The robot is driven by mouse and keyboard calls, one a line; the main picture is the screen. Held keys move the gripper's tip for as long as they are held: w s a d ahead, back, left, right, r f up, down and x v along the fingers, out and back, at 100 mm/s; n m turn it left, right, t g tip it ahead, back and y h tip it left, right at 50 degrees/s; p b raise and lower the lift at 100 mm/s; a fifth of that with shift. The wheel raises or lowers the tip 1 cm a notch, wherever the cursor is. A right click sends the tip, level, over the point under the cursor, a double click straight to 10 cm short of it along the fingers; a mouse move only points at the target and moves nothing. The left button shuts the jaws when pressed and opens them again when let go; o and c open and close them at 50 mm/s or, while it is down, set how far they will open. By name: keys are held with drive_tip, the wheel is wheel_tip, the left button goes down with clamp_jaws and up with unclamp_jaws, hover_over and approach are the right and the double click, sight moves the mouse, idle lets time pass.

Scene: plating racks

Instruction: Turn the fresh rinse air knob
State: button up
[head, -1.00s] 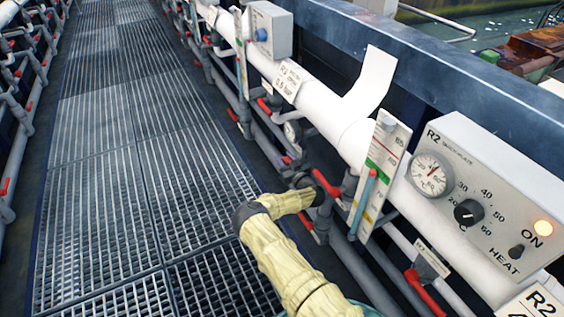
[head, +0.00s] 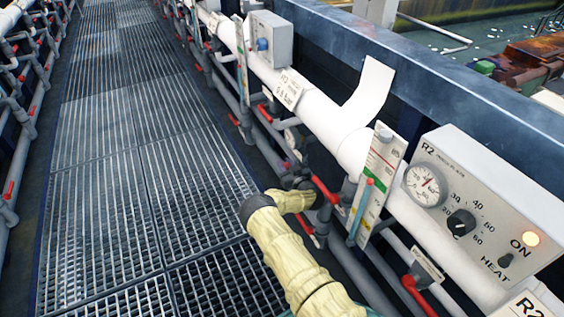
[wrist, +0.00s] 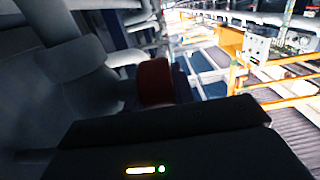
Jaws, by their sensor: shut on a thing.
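A dark red knob (wrist: 155,82) shows in the wrist view, close beyond the dark body of my gripper. I cannot read a label that names it as the fresh rinse air knob. In the head view my gripper (head: 300,184) is at the end of my yellow-sleeved arm, low under the white pipe, among the grey piping. It is shut on the knob; the fingertips and the grip itself are mostly hidden. A red lever (head: 324,189) stands just right of my gripper in the head view.
The white pipe (head: 335,128) runs above my gripper. A gauge strip (head: 378,188) and the R2 control box (head: 480,190) stand to the right. Another red lever (head: 422,296) is lower right. The grated walkway (head: 130,170) on the left is clear.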

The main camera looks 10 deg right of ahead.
drive_tip(key=shift+s+d+f+g+h+p, duration=0.2)
drive_tip(key=shift+d+g+h+p, duration=0.15)
drive_tip(key=shift+p, duration=0.9)
drive_tip(key=shift+w+a+p, duration=0.15)
drive_tip(key=shift+a+p, duration=0.1)
drive_tip(key=shift+p, duration=0.1)
drive_tip(key=shift+w+r, duration=0.1)
drive_tip(key=shift+r, duration=0.05)
drive_tip(key=o, duration=0.7)
drive_tip(key=shift+a+r, duration=0.1)
drive_tip(key=shift+g, duration=0.25)
